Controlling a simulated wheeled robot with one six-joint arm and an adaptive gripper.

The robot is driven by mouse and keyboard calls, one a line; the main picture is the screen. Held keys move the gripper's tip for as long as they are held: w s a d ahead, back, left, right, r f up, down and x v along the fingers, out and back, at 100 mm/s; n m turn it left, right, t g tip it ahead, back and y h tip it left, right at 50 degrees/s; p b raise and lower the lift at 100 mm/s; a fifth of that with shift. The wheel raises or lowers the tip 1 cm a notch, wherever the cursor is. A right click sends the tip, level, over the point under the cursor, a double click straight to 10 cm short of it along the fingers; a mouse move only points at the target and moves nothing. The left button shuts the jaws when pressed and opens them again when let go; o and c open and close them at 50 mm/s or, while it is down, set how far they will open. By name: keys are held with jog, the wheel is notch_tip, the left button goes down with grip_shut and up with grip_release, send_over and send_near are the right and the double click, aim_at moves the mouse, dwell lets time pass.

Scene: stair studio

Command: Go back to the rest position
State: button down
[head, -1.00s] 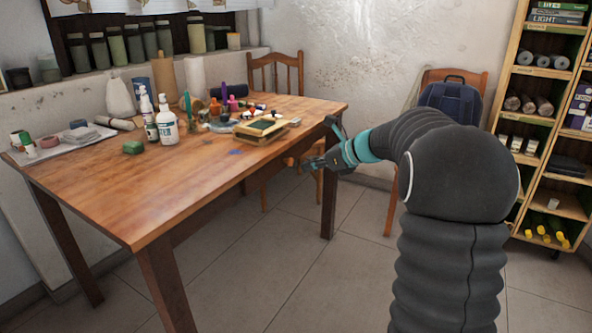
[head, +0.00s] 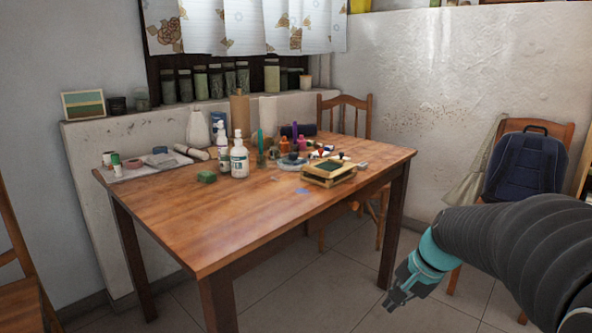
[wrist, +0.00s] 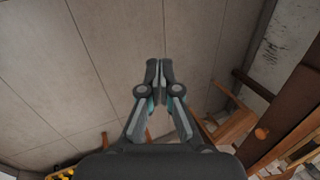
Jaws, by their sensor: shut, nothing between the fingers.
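My gripper (head: 393,301) is at the lower right of the head view, at the end of my dark arm with its teal band. It is to the right of the wooden table (head: 211,256), beyond the table's right front edge in the picture, over the tiled floor. In the wrist view my gripper (wrist: 159,66) has its fingertips together with nothing between them. Tiled floor shows behind the fingers.
A chair with a blue backpack (head: 525,168) stands at right. Another chair (head: 343,110) is behind the table. Floor between table and backpack chair is clear.

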jog(key=s+a+r+n+t+h, duration=0.1)
jog(key=s+n, duration=0.3)
jog(key=s, duration=0.5)
jog(key=s+a+r+n+t+h, duration=0.1)
jog(key=s+n, duration=0.4)
jog(key=s, duration=0.5)
jog(key=shift+a+r+t+h, duration=0.3)
jog(key=shift+a+r+h, duration=0.3)
jog(key=shift+a+r, duration=0.55)
